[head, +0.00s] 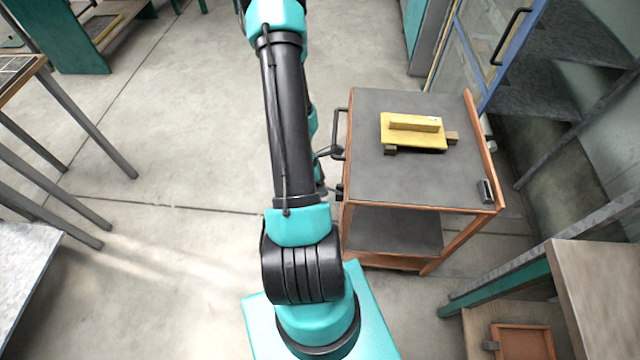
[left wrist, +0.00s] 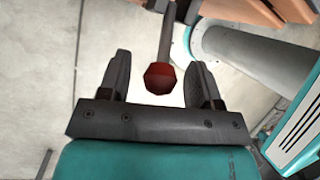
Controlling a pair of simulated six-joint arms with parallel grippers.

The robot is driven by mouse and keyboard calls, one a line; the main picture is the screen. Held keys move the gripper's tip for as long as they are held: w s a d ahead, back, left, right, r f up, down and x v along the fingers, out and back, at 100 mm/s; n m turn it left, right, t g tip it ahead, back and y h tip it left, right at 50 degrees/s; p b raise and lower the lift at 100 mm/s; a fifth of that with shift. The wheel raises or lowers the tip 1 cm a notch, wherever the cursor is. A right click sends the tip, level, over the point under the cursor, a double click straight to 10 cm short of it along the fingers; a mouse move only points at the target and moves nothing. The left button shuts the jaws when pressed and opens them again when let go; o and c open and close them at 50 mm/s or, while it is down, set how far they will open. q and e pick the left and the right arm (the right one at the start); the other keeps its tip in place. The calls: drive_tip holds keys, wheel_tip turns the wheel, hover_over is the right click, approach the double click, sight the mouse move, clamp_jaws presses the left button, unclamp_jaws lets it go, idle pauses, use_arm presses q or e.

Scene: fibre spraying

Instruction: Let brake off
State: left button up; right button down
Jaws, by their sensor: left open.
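A lever with a dark red knob (left wrist: 160,78) shows in the left wrist view; its grey shaft runs up to the picture's top edge. My left gripper (left wrist: 161,72) is open, with one finger on each side of the knob. A gap shows between the knob and each finger. In the head view my left arm hides most of its gripper, and I cannot make out the knob there. A cart (head: 400,185) with a dark grey top and orange-brown edges stands right of the arm. My right gripper is not in view.
A yellow block-like tool (head: 414,140) lies on the cart top, with a small dark item (head: 486,190) near its right edge. A dark handle (head: 340,135) sticks out on the cart's left side. Shelving stands at the right.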

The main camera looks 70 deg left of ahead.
use_arm(q)
drive_tip(key=shift+w+f, duration=0.1)
drive_tip(key=shift+f, duration=0.1)
drive_tip(key=shift+c, duration=0.4)
clamp_jaws()
